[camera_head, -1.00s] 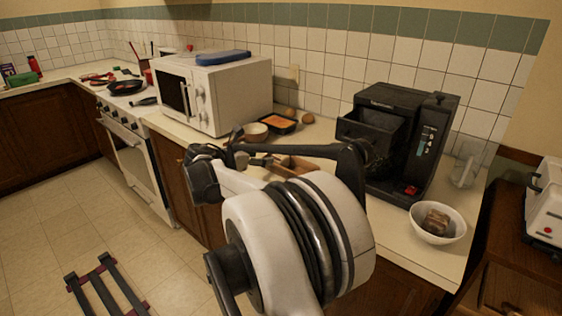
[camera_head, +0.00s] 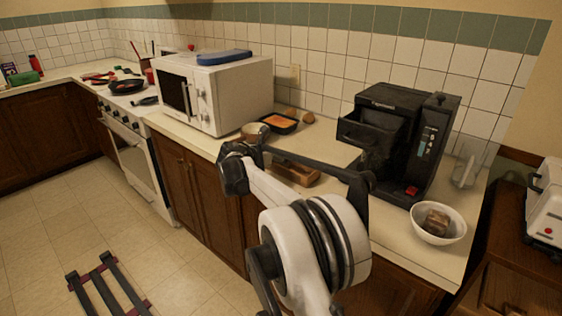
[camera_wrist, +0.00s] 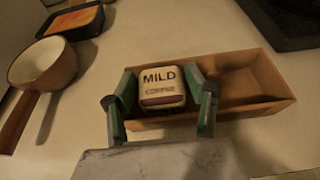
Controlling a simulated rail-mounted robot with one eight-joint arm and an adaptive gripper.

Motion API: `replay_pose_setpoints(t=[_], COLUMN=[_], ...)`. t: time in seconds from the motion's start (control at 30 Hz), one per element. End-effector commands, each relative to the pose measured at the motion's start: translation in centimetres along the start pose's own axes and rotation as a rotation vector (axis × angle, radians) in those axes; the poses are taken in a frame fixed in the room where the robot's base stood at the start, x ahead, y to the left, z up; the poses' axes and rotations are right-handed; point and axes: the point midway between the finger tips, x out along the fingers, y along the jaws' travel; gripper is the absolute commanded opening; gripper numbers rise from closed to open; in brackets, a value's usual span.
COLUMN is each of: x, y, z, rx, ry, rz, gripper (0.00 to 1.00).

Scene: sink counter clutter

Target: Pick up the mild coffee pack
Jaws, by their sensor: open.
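The mild coffee pack (camera_wrist: 162,86) is a small cream block marked "MILD" with a brown lower band. In the wrist view it sits in the left end of an open wooden tray (camera_wrist: 262,103). My gripper (camera_wrist: 160,88) is open, with one green and dark finger on each side of the pack. I cannot tell whether the fingers touch it. In the head view my arm reaches over the counter and the tray (camera_head: 297,173) shows behind it; the pack is hidden there.
A handled pot (camera_wrist: 43,65) and a black dish with orange contents (camera_wrist: 75,20) lie left of the tray. The coffee machine (camera_head: 398,140) stands to the right, with a white bowl (camera_head: 438,226) beside it. The microwave (camera_head: 213,90) is at the left.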

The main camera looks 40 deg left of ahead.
Motion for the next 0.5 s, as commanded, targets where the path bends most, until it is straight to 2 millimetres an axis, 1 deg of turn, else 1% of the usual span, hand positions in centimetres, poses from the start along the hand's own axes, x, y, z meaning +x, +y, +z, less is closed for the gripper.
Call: replay_pose_setpoints(t=[0.13,0.17,0.3,0.33,0.5], x=[-0.05,-0.05,-0.06,-0.06,-0.08], y=[0.03,0.03,0.03,0.03,0.03], z=[-0.02,-0.02,-0.03,-0.03,-0.03], rx=[0.000,0.000,0.000,0.000,0.000], ry=[0.000,0.000,0.000,0.000,0.000], rz=[0.001,0.001,0.001,0.000,0.001], gripper=[0.51,0.49,0.31,0.27,0.27])
